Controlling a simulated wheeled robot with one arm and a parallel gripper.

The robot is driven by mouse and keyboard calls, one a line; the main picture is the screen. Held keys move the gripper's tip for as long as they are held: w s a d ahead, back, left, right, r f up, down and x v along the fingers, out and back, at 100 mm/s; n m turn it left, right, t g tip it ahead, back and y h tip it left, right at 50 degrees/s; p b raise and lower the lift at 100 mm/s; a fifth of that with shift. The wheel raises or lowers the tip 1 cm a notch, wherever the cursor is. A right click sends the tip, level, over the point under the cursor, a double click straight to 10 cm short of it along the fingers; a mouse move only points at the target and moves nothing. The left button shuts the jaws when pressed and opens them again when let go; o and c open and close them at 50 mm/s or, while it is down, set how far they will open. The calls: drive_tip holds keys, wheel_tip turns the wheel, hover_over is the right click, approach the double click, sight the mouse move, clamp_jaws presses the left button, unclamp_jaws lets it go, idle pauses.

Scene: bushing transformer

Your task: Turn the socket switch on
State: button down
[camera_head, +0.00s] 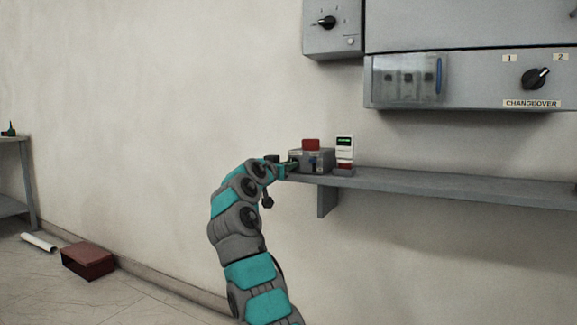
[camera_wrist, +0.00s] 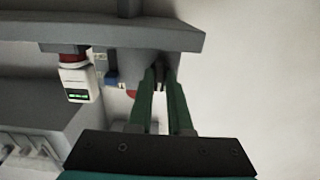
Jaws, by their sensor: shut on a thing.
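A grey socket box (camera_head: 325,158) with a red part (camera_head: 311,145) on top stands on the wall shelf. In the wrist view, which is upside down, the grey box (camera_wrist: 143,64) shows ahead of the fingers. My gripper (camera_head: 290,167) reaches the box's left side. Its two green fingers (camera_wrist: 161,76) are closed on a small dark piece, apparently the switch (camera_wrist: 160,73), at the box's side. The fingers hide most of this piece, so I cannot tell its position. The red part (camera_wrist: 131,94) is partly covered by a finger.
A white meter (camera_head: 345,147) with a green display stands right of the box on the shelf (camera_head: 450,187). Grey wall cabinets (camera_head: 470,78) with rotary knobs hang above. A red-brown box (camera_head: 88,260) lies on the floor. The wall left of the shelf is bare.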

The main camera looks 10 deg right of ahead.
idle(0.4)
drive_tip(key=c, duration=1.1)
unclamp_jaws()
drive_tip(key=shift+b+v, duration=0.7)
drive_tip(key=shift+v, duration=3.2)
drive_tip(key=shift+r, duration=0.1)
